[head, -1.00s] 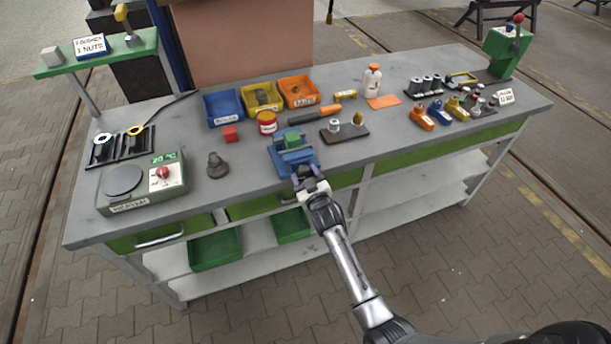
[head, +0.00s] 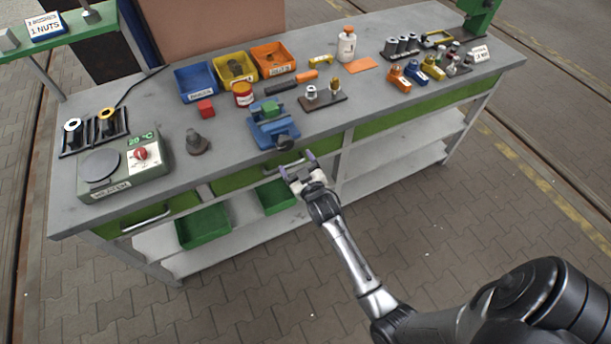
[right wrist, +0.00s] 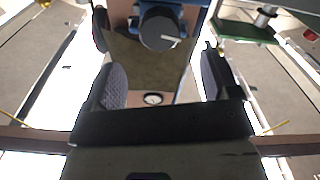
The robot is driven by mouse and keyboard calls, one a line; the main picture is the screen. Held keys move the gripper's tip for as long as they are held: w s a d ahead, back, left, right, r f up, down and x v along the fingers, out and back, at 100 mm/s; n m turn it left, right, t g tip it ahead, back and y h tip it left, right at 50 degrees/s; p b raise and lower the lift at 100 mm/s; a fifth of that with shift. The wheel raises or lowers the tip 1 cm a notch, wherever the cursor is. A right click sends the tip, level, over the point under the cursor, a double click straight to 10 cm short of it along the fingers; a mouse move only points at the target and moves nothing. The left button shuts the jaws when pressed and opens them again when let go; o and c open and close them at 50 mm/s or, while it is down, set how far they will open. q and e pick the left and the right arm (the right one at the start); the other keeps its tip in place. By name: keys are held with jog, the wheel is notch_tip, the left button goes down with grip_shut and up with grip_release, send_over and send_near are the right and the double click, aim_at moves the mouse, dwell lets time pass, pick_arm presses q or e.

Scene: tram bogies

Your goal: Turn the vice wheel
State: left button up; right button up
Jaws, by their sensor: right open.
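The blue vice (head: 268,128) stands at the front edge of the grey workbench, with a green block (head: 270,109) in its jaws. Its dark round wheel (head: 285,144) faces me at the front of the vice. In the right wrist view the wheel (right wrist: 160,32) shows a pale line on its face, beyond the fingertips. My right gripper (head: 298,165) is open and empty, in front of and slightly below the wheel, apart from it. In the right wrist view its two fingers (right wrist: 162,78) are spread wide with nothing between them. My left gripper is not in view.
On the grey bench (head: 232,150), a dark part (head: 197,143) stands left of the vice and a tray of small parts (head: 322,101) right of it. A heater box (head: 125,167) sits at the left end. Green bins (head: 204,229) lie on the shelf below.

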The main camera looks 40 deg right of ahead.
jog(key=v, duration=0.6)
jog(key=shift+w, duration=0.1)
dwell(0.3)
